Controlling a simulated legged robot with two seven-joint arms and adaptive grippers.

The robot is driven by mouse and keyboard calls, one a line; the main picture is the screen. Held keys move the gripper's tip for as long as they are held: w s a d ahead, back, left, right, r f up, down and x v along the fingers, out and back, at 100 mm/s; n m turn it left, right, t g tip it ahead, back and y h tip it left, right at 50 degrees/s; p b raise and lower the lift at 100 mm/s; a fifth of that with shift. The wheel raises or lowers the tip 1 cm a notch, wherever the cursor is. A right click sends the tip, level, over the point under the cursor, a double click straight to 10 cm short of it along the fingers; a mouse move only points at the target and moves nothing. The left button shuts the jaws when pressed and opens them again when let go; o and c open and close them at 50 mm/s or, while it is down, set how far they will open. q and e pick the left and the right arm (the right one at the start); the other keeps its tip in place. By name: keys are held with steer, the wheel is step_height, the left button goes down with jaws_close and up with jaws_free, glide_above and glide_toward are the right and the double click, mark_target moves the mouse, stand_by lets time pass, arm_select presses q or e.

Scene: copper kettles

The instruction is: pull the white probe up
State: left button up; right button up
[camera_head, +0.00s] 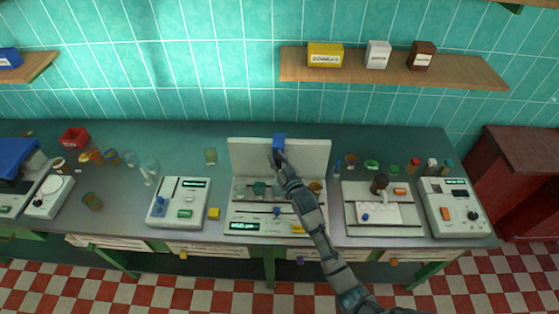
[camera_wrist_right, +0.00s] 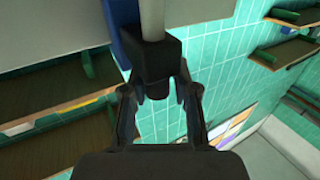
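A pale white rod (camera_wrist_right: 152,18), which looks like the white probe, runs into a black block (camera_wrist_right: 155,62) in the right wrist view. A blue part (camera_wrist_right: 125,35) sits beside it. In the head view a blue block (camera_head: 279,142) stands at the white upright panel (camera_head: 310,160) of the middle station, and the probe itself cannot be made out. My right gripper (camera_wrist_right: 158,92) has its fingers on either side of the black block's lower end. Whether they press on it is unclear. In the head view the right gripper (camera_head: 277,160) is just below the blue block. My left gripper is not in view.
White devices stand left (camera_head: 180,204) and right (camera_head: 380,212) of the middle station on the long bench. A shelf (camera_head: 400,74) with small boxes hangs above on the tiled wall. Small jars and cups stand along the bench. Bare bench shows left of the middle station.

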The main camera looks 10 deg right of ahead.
steer(key=shift+o, duration=1)
steer(key=shift+a, duration=0.1)
steer(key=shift+s+d, duration=0.15)
steer(key=shift+d, duration=0.05)
steer(key=shift+s+d, duration=0.15)
steer(key=shift+s, duration=0.05)
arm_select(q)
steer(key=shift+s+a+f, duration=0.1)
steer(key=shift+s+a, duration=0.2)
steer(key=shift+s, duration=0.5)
arm_select(e)
steer(key=s+d, duration=0.1)
steer(key=s, duration=1)
steer(key=shift+d, duration=0.15)
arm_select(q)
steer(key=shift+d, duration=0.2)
arm_select(e)
steer(key=shift+s+d, duration=0.1)
steer(key=shift+d, duration=0.2)
